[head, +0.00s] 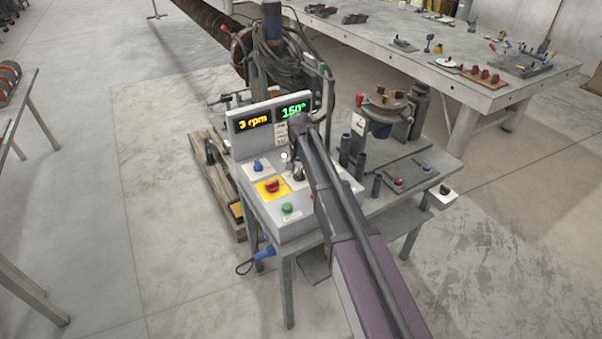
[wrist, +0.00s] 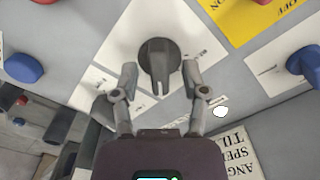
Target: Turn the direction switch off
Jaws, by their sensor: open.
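A black rotary switch (wrist: 159,58) sits on a white plate on the grey control box, and its bar-shaped handle points toward the bottom of the wrist view. Its label cannot be read, so I cannot confirm by name that it is the direction switch. My gripper (wrist: 159,74) is open, with one finger on each side of the handle. I see no clear contact between fingers and switch. In the head view my gripper (head: 293,158) is over the control box (head: 298,227), and the arm hides part of the panel.
The panel also carries a blue knob (head: 257,166), a red button (head: 271,186) on a yellow plate and a green button (head: 287,208). Displays above read 3 rpm (head: 255,122) and 150° (head: 293,111). Dark cylinders (head: 345,150) stand right of the arm.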

